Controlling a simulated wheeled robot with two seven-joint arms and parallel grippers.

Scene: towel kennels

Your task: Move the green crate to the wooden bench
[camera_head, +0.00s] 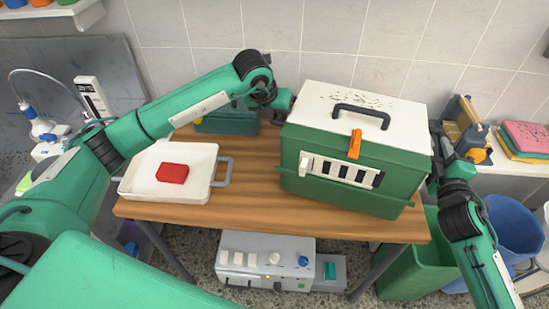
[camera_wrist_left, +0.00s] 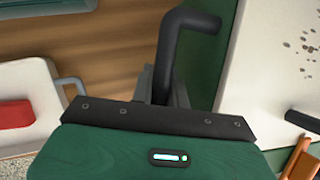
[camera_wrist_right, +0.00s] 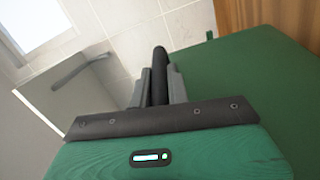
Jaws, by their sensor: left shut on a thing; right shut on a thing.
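The green crate (camera_head: 352,168) has a white lid, a black top handle, an orange latch and a barred front window. It is upright over the right part of the wooden bench (camera_head: 255,192); I cannot tell whether its base touches the wood. My left gripper (camera_head: 284,102) is shut on a black side handle (camera_wrist_left: 185,25) at the crate's left end. My right gripper (camera_head: 440,160) is at the right end, shut on a dark side handle (camera_wrist_right: 159,62). In the head view the crate's right end partly hides that grip.
A white tray (camera_head: 135,185) holding a red block (camera_head: 172,173) is on the bench's left. A dark green box (camera_head: 228,122) stands at the back, behind my left arm. A grey device (camera_head: 265,245) and a green bin (camera_head: 415,265) are below. Tiled wall stands behind.

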